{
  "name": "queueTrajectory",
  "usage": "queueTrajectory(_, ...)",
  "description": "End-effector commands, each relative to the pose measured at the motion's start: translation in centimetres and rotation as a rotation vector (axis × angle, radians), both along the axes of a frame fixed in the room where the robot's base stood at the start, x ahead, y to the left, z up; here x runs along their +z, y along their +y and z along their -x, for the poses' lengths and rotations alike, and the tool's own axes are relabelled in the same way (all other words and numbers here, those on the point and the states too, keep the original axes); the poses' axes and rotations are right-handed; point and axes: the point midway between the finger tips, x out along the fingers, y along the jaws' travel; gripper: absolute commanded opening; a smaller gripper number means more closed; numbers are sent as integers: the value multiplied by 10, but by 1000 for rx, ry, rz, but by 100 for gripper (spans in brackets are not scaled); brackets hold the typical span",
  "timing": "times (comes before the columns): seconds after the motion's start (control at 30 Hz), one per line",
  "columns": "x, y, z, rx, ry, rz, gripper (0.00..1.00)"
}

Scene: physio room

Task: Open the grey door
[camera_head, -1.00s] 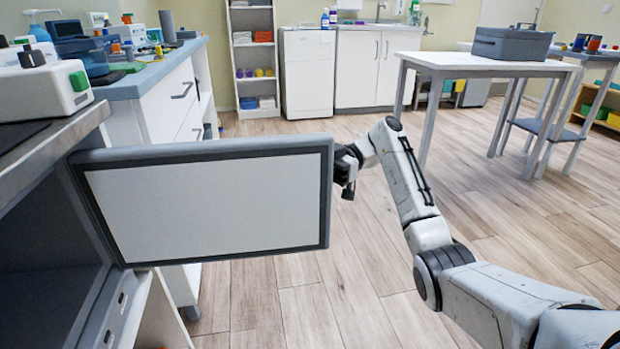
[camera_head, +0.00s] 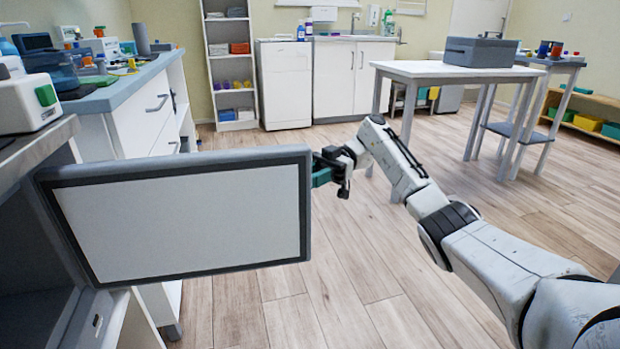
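The grey door (camera_head: 180,164) has a thick grey frame around a pale panel. It stands swung out, well open, from the dark grey cabinet (camera_head: 35,250) at the lower left, hinged on its left side. My gripper (camera_head: 322,172) is at the door's free right edge, partly behind it. A small teal piece shows between the edge and my gripper; I cannot tell whether it is a finger or a handle. The fingertips are hidden or too small to tell open from shut, and contact with the door is unclear.
A counter with drawers (camera_head: 140,100) holding devices stands behind the door at left. A white table (camera_head: 440,70) bears a grey box (camera_head: 480,51) at back right. A shelf (camera_head: 230,65) and white cabinets stand along the back wall.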

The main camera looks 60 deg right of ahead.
Motion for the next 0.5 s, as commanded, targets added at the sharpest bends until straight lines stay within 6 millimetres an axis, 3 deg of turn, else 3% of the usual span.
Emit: queueTrajectory(0.5,0,-10,3,-5,0,0,32)
